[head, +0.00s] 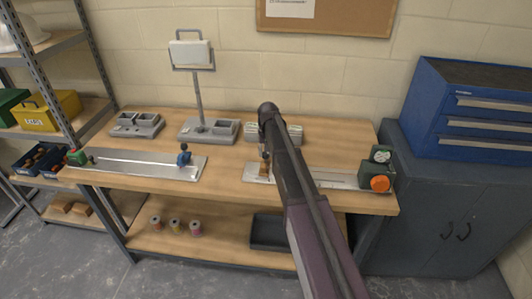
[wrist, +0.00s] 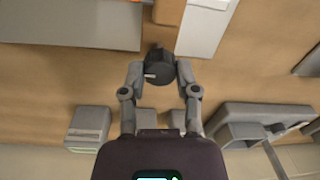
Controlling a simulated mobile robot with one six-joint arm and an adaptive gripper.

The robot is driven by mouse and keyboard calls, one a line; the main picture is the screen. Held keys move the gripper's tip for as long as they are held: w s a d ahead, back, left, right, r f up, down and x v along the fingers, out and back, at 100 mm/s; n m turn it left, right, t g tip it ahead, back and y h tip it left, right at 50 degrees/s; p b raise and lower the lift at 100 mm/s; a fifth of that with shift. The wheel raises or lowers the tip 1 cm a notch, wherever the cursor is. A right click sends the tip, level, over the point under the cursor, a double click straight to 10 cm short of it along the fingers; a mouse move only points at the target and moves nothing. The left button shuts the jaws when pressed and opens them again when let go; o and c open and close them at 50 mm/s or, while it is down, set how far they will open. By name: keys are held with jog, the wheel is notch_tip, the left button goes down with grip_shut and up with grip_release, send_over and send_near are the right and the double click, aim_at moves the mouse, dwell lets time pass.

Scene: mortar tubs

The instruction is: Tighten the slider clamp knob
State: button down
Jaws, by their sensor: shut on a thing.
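In the wrist view, a dark round knob (wrist: 159,68) with a pale mark sits between the two fingers of my gripper (wrist: 159,72). The fingers are shut on its sides. An orange-brown block (wrist: 168,12), which looks like the slider clamp, lies just beyond the knob, cut by the picture edge. In the head view, the orange-brown clamp part (head: 264,169) stands at the left end of the right metal plate (head: 335,180). My arm hides most of the gripper and the knob there.
A second plate (head: 140,163) with a blue clamp (head: 184,157) lies on the left of the bench. A dark green box with an orange knob (head: 380,183) stands at the right plate's end. Grey trays (head: 208,131) and a lamp-like stand (head: 197,90) are at the back.

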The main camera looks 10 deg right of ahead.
jog(key=shift+s, duration=0.1)
jog(key=shift+c, duration=1.7)
grip_release()
jog(key=shift+n, duration=0.3)
